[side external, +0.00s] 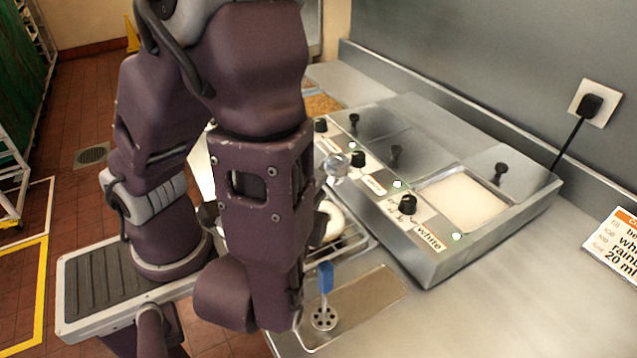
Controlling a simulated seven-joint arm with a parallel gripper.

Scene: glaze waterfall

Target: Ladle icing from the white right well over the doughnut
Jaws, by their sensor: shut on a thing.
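The right well (465,200) of the steel warmer is open and full of white icing, with a "white" label on the front below it. A pale, ring-shaped doughnut (332,222) sits on a wire rack (352,243), its left part hidden behind my arm. A shiny round metal piece (337,166), perhaps the ladle's bowl, shows just right of my forearm, in front of the warmer's left part. What it joins to is hidden. My gripper is hidden behind my arm, so its hold cannot be seen.
The steel warmer (455,258) has black control knobs, and metal lids (412,155) cover its other wells. A sign (615,245) lies at right. The counter between is clear.

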